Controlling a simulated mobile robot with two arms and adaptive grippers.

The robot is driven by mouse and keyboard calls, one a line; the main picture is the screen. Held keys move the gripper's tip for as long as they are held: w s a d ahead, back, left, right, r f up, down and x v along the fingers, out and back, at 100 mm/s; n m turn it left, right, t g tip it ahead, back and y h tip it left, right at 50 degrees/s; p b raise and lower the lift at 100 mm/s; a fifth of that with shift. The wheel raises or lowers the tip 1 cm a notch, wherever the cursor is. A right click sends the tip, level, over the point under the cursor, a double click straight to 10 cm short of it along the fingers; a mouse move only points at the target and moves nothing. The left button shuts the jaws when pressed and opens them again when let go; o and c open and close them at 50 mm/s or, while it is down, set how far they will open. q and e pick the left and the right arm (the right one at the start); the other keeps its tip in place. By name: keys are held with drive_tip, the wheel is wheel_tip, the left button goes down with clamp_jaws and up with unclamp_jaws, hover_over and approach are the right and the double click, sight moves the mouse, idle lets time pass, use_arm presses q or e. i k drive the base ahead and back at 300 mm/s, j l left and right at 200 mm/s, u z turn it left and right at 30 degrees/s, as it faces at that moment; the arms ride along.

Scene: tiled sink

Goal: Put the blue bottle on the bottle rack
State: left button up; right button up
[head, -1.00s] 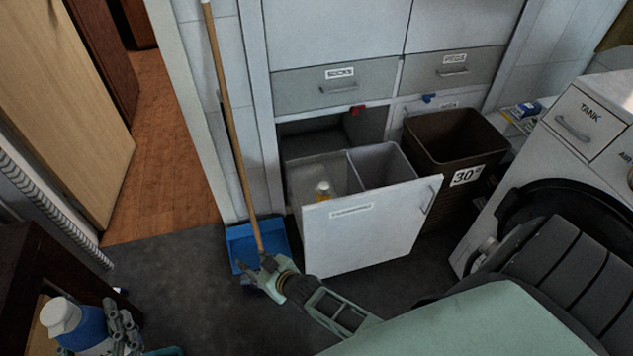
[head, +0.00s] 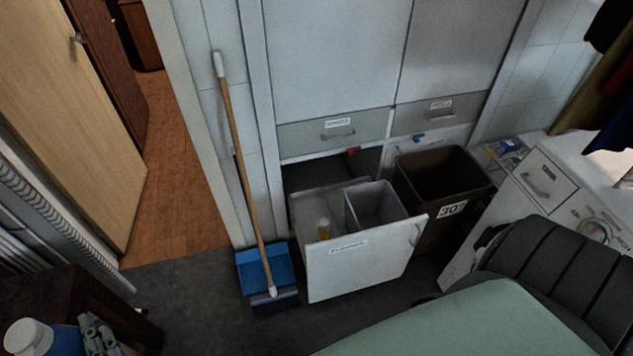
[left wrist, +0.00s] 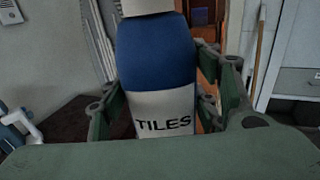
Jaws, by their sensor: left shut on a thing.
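The blue bottle (head: 67,340), with a white cap, is at the bottom left of the head view, cut off by the edge. In the left wrist view the blue bottle (left wrist: 157,50) stands upright in the picture, with a white label reading TILES. My left gripper (left wrist: 165,105) is shut on it, a finger on each side. In the head view my left gripper (head: 98,336) shows beside the bottle. The bottle's base is hidden. My right gripper is out of view.
A grey bin (head: 377,205) sits in the pull-out, with a brown bin (head: 447,205) to its right. A broom (head: 245,170) and blue dustpan (head: 266,266) stand by the wall. A dark table (head: 75,300) is at lower left. Dark floor (head: 195,285) lies clear between.

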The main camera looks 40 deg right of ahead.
sight(315, 223)
drive_tip(key=i+z, duration=0.35)
drive_tip(key=i, duration=0.5)
drive_tip(key=z, duration=1.45)
